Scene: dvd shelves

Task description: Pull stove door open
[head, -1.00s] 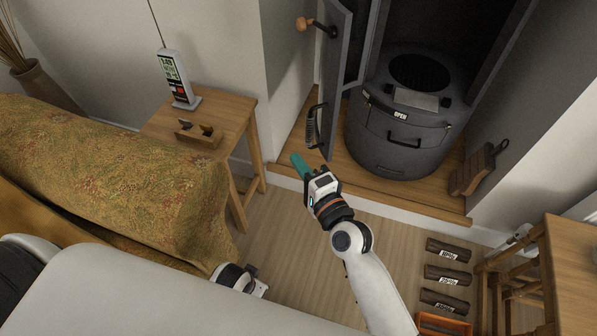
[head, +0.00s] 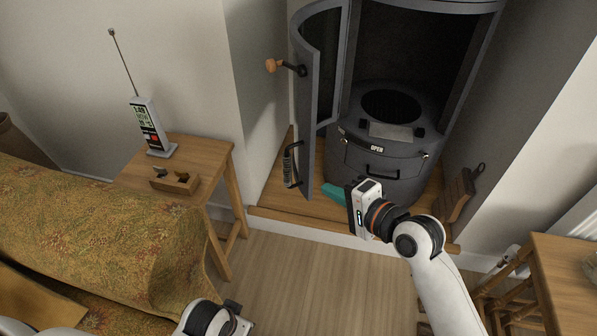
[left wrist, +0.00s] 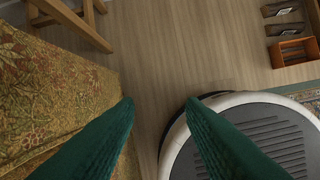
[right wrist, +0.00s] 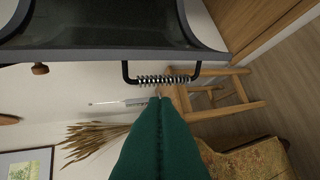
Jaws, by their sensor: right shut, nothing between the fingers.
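The stove door (head: 305,130) stands swung open to the left of the stove (head: 385,150), showing its dark inside. A knob handle (head: 275,66) and a coiled lower handle (head: 289,166) are on its left side. My right gripper (head: 332,192) has green fingers pressed together, empty, just right of the door's lower edge. My left gripper (left wrist: 158,102) is open and empty above the floor, well away from the door.
A wooden side table (head: 195,160) with a weather display (head: 150,125) stands left of the alcove. A patterned sofa (head: 110,220) is at lower left. A wooden table (head: 570,265) is at right. The floor (head: 290,270) in front is clear.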

